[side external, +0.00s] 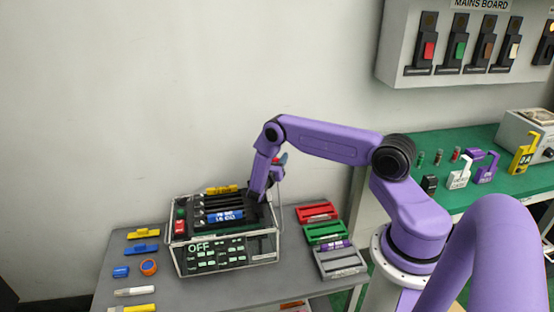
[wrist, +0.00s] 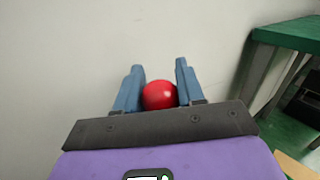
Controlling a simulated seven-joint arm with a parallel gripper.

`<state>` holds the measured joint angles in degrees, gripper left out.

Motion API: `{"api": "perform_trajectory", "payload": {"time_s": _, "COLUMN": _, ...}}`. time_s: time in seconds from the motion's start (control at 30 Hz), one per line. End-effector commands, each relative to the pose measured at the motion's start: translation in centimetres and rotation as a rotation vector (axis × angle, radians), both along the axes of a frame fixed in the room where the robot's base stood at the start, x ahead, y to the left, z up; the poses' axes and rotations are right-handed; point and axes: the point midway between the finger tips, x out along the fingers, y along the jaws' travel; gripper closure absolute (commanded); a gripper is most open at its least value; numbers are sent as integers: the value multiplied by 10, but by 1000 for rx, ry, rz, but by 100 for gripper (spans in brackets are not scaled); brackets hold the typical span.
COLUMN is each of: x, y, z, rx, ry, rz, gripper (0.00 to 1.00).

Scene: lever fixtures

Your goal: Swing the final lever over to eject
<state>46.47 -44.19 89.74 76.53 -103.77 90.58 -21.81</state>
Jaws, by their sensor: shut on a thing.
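A caged box fixture (side external: 228,252) stands on the grey table, with "OFF" on its front face and dark slots and a blue cylinder (side external: 224,216) on top. A thin rod (side external: 281,185) rises at its right side toward my gripper (side external: 280,160). In the wrist view a red ball-shaped knob (wrist: 159,95) sits between the blue fingers of my gripper (wrist: 159,72), which is shut on it. I take it as the lever's knob; its lower part and shaft are hidden in the wrist view. The gripper is above the box's right end.
Red (side external: 317,212), green (side external: 327,232) and grey (side external: 341,262) trays lie right of the box. A green bench (side external: 420,150) and wall switch board (side external: 465,45) are at right. The pale wall is behind.

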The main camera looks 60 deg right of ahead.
Motion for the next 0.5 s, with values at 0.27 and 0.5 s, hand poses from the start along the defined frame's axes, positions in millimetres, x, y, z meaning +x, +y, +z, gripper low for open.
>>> {"api": "perform_trajectory", "payload": {"time_s": 0.27, "x": -41, "y": 41, "z": 20, "rx": -150, "ry": -142, "rz": 3, "gripper": 100}}
{"api": "perform_trajectory", "payload": {"time_s": 0.5, "x": -69, "y": 69, "z": 29, "rx": -255, "ry": -249, "rz": 3, "gripper": 100}}
